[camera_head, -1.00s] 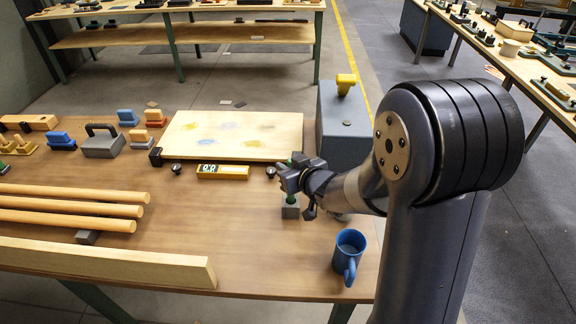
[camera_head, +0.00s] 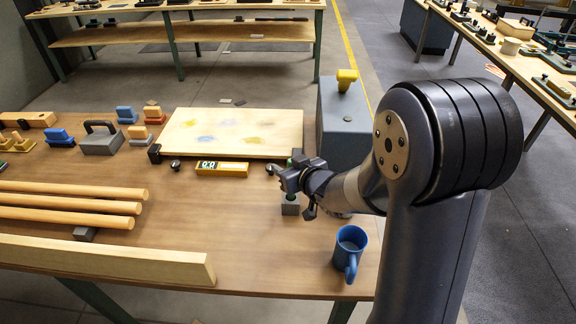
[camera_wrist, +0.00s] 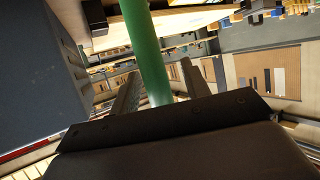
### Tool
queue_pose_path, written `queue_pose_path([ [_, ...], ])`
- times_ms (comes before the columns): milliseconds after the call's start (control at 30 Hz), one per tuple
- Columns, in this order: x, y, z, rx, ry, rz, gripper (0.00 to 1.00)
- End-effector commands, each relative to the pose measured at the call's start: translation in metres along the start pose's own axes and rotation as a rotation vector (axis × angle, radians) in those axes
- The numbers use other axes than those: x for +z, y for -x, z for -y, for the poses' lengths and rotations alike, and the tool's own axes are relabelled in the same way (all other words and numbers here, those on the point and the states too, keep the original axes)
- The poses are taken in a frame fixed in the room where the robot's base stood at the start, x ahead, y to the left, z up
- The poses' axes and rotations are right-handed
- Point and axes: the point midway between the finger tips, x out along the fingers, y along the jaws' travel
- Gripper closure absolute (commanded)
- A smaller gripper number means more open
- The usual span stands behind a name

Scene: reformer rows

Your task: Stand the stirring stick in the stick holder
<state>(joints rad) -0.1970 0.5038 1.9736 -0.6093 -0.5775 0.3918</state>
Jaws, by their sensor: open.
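The green stirring stick (camera_wrist: 147,50) runs up between the two fingers of my gripper (camera_wrist: 155,88) in the wrist view. The fingers are open on either side of it, and I cannot tell whether either touches it. In the head view, my gripper (camera_head: 293,180) hides most of the stick, with a bit of green showing above it. The small grey block that looks like the stick holder (camera_head: 290,209) is on the table directly below my gripper. The stick appears upright over or in it, but its lower end is hidden.
A blue mug (camera_head: 350,251) stands right of the holder near the table edge. A grey box (camera_head: 343,125) is close behind my gripper. Wooden rods (camera_head: 70,205) lie left; the middle table is clear.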

Motion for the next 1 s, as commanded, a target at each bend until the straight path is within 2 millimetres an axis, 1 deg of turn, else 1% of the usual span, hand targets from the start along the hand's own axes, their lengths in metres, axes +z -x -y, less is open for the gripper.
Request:
queue_pose_path([
  [167, 0.0, 0.002, 0.0, 0.0, 0.0, 0.0, 0.56],
  [267, -0.001, 0.009, -0.001, 0.001, 0.001, -0.002, 0.56],
  [367, -0.001, 0.022, -0.001, 0.002, 0.0, -0.002, 0.56],
  [700, -0.002, 0.081, 0.0, 0.002, 0.001, -0.002, 0.56],
  [800, -0.002, 0.094, -0.001, 0.003, 0.0, -0.002, 0.56],
  [1000, 0.0, 0.107, 0.0, 0.001, -0.001, 0.0, 0.56],
])
